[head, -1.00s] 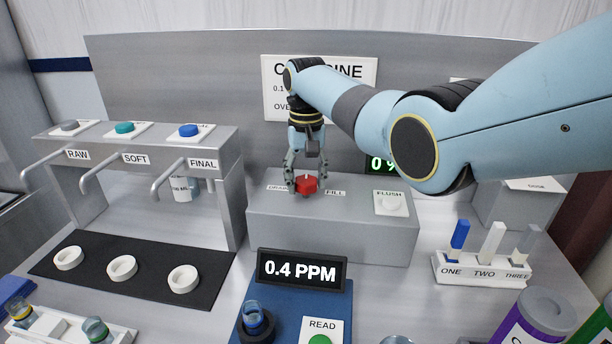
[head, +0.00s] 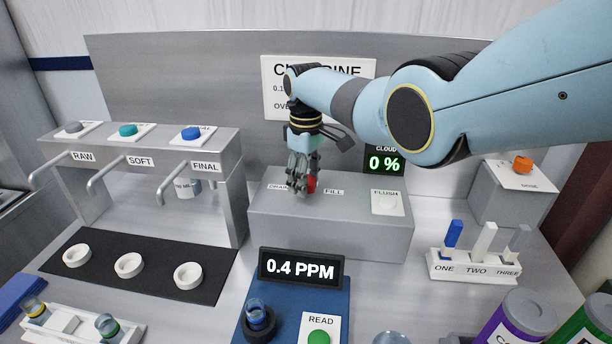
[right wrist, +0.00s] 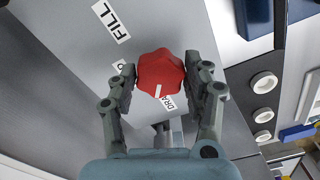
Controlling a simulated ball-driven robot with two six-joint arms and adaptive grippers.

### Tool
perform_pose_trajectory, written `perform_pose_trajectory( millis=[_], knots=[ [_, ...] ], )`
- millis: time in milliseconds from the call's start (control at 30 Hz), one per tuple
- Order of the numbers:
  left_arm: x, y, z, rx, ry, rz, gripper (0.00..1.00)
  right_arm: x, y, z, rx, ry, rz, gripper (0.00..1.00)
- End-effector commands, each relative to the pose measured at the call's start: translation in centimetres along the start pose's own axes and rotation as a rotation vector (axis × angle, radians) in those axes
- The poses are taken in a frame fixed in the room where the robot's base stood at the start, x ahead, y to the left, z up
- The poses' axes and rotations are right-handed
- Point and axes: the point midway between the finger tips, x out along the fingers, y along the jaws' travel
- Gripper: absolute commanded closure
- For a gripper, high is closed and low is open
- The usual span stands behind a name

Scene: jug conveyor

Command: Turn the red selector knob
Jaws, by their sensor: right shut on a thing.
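The red selector knob (head: 312,184) sits on top of the grey box (head: 330,228) at the centre, between the labels DRAIN and FILL (head: 334,192). My right gripper (head: 301,186) comes down from above and is shut on the knob, partly hiding it in the head view. In the right wrist view the knob (right wrist: 161,73) lies between the two fingers of the gripper (right wrist: 165,82). Its white mark points toward the DRAIN label, which is partly covered. My left gripper is not in view.
A FLUSH button (head: 387,203) is on the same box at right. The tap stand (head: 150,150) with RAW, SOFT and FINAL taps is at left. A 0.4 PPM display (head: 301,268) stands in front.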

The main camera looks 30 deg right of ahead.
Motion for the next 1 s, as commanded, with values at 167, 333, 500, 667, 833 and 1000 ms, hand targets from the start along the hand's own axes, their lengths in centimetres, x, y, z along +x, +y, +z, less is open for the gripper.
perform_pose_trajectory(
  millis=[167, 333, 500, 667, 833, 1000],
  knots=[
    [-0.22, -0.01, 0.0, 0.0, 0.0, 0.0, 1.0, -0.18, 0.05, -0.18, -0.076, 0.005, 0.002, 0.82],
    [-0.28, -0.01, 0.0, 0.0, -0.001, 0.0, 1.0, -0.17, 0.05, -0.19, -0.116, 0.006, 0.002, 0.82],
    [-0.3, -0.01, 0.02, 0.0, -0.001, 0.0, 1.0, -0.16, 0.05, -0.19, -0.129, 0.006, 0.002, 0.82],
    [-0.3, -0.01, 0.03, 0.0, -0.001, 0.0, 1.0, -0.16, 0.05, -0.2, -0.131, 0.005, 0.002, 0.82],
    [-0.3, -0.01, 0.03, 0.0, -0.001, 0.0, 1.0, -0.17, 0.05, -0.2, -0.131, 0.005, 0.002, 0.49],
    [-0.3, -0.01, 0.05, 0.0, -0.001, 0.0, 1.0, -0.13, 0.03, -0.15, -0.13, 0.004, 0.002, 0.27]
  ],
)
